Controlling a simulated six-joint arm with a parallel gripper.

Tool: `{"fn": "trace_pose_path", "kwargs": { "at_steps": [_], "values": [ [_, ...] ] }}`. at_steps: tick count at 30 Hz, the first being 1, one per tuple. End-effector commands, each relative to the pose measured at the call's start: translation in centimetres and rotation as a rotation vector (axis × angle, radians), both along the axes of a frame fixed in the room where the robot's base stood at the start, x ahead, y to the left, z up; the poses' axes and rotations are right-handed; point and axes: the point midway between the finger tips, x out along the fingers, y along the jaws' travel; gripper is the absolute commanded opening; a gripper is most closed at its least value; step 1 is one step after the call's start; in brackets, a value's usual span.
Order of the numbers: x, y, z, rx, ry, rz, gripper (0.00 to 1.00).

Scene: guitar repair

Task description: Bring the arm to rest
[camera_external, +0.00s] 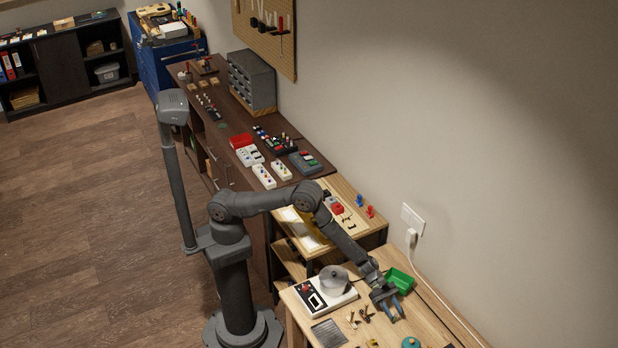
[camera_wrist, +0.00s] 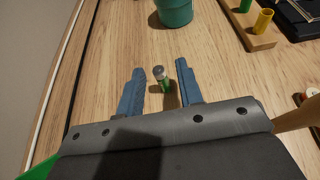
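My arm reaches out over the light wooden bench (camera_external: 440,325) on the right in the external view. My gripper (camera_external: 390,311) is low over the bench, beside the green bin. In the wrist view my gripper (camera_wrist: 160,68) has its two blue fingers spread apart. A small grey-topped, green-bodied piece (camera_wrist: 160,77) shows between the fingers, with a gap on each side. I cannot tell how far below the fingertips it stands.
The green bin (camera_external: 400,280) is just behind my gripper. A teal round container (camera_wrist: 175,11) stands ahead of the fingers. A wooden block (camera_wrist: 265,41) holds green and yellow cylinders. A white device with a metal bowl (camera_external: 334,280) is left of my gripper.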

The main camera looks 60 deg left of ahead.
Motion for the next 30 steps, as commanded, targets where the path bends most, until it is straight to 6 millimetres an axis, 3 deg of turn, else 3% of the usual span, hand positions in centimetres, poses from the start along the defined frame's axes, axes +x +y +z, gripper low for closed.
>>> {"fn": "trace_pose_path", "kwargs": {
  "at_steps": [1, 18, 30],
  "values": [
    [0.4, 1.0, 1.2, -0.005, -0.003, 0.005, 0.34],
    [0.2, 10.9, 5.2, -0.005, -0.003, 0.003, 0.34],
    [0.1, 3.4, 1.9, -0.004, -0.004, -0.001, 0.34]
  ]
}}
